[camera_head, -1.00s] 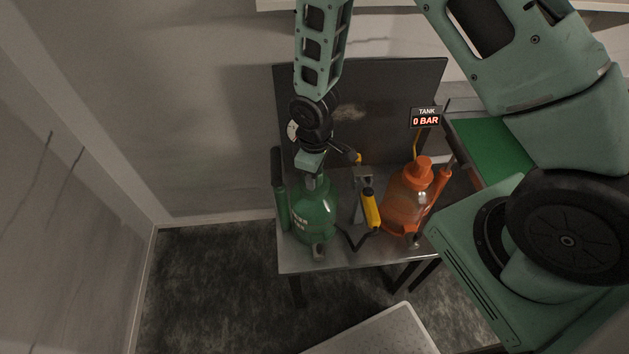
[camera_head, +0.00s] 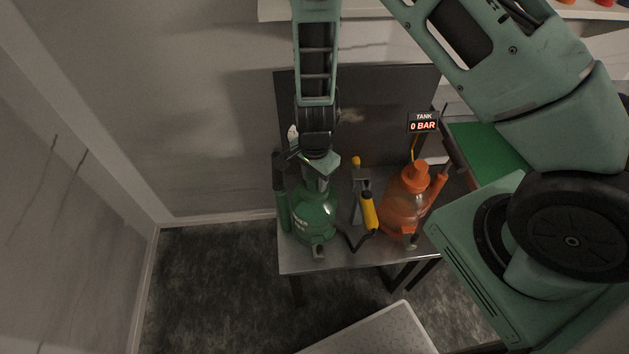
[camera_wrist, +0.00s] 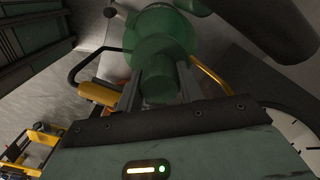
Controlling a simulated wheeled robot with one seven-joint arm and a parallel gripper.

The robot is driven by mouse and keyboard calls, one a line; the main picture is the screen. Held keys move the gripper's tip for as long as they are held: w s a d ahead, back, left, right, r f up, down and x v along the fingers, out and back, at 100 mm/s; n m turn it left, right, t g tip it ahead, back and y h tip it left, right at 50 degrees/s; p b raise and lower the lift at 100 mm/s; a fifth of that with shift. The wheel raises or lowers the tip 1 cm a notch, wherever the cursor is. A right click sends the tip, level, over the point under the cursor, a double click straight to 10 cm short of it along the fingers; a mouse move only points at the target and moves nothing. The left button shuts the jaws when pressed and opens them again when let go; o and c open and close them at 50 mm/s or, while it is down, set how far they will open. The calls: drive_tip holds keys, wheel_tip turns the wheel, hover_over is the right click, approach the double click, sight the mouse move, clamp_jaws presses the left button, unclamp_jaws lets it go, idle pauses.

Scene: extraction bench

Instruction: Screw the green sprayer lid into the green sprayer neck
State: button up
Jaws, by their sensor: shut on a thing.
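The green sprayer (camera_head: 316,222) stands upright at the left of the metal bench, and its round body also shows in the wrist view (camera_wrist: 168,24). My gripper (camera_head: 317,183) is directly above its neck, pointing down. In the wrist view my gripper's two fingers (camera_wrist: 158,84) are shut on the green sprayer lid (camera_wrist: 157,74), one on each side. The lid is in line with the neck and appears to be at it. The neck itself is hidden, so I cannot tell how deep the lid sits.
An orange sprayer (camera_head: 405,205) stands to the right on the bench. A yellow-handled tool (camera_head: 368,210) with a black hose lies between the two sprayers. A dark panel (camera_head: 385,110) rises behind, with a display (camera_head: 424,122) reading 0 BAR.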

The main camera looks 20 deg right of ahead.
drive_tip(key=o, duration=1.1)
